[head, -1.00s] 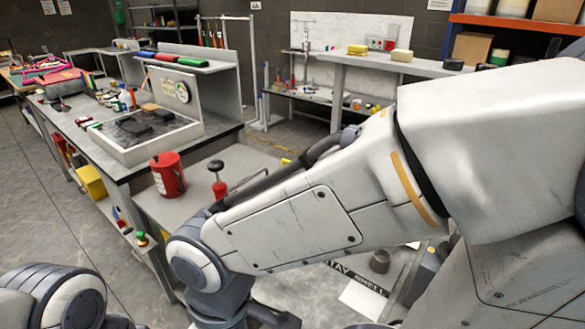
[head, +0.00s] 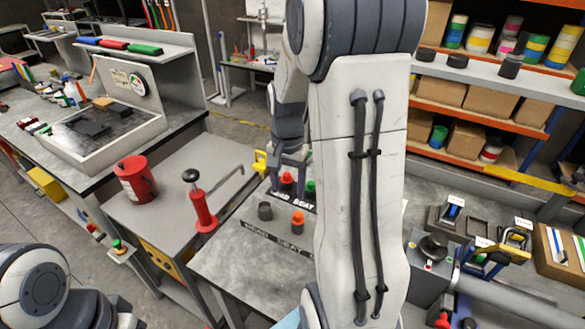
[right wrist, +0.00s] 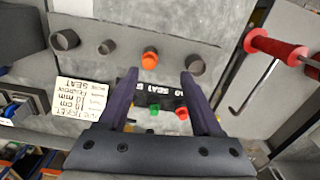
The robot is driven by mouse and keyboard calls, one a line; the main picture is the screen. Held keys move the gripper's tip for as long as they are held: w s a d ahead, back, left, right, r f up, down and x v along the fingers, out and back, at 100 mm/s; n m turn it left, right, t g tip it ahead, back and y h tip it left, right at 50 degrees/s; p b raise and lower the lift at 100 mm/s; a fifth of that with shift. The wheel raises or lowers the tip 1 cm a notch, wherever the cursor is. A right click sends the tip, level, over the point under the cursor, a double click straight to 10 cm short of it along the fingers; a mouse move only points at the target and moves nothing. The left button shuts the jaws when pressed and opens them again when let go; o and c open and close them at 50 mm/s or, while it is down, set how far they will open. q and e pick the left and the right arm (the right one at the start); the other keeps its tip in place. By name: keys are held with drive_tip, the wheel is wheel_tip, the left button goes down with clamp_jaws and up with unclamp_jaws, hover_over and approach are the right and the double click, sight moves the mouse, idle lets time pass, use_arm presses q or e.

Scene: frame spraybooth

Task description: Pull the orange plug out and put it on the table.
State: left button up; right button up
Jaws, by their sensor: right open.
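In the right wrist view the orange plug (right wrist: 150,60) sits in a row with several grey cylinders, just beyond the gap between the fingers. My right gripper (head: 291,172) is open and empty, its dark fingers pointing toward the table; it also shows in the right wrist view (right wrist: 159,74). Nothing is between the fingers. My left gripper is not seen; only part of my left arm shows at bottom left.
A red plug (head: 287,179) and a green plug (head: 309,187) stand behind the orange one. A grey cylinder (head: 265,211) is beside it on the left. The front of the table is mostly clear.

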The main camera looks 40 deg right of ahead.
sight(298, 214)
drive_tip(key=shift+m, duration=0.6)
drive_tip(key=d+f, duration=0.1)
drive_tip(key=f, duration=0.2)
drive_tip(key=d+f+p, duration=0.1)
drive_tip(key=f, duration=0.3)
drive_tip(key=d+f, duration=0.1)
drive_tip(key=f, duration=0.2)
drive_tip(key=shift+s+f, duration=0.25)
drive_tip(key=shift+s, duration=0.05)
clamp_jaws()
drive_tip(key=c, duration=0.7)
unclamp_jaws()
clamp_jaws()
drive_tip(key=shift+r+p, duration=0.65)
drive_tip(key=shift+p, duration=0.05)
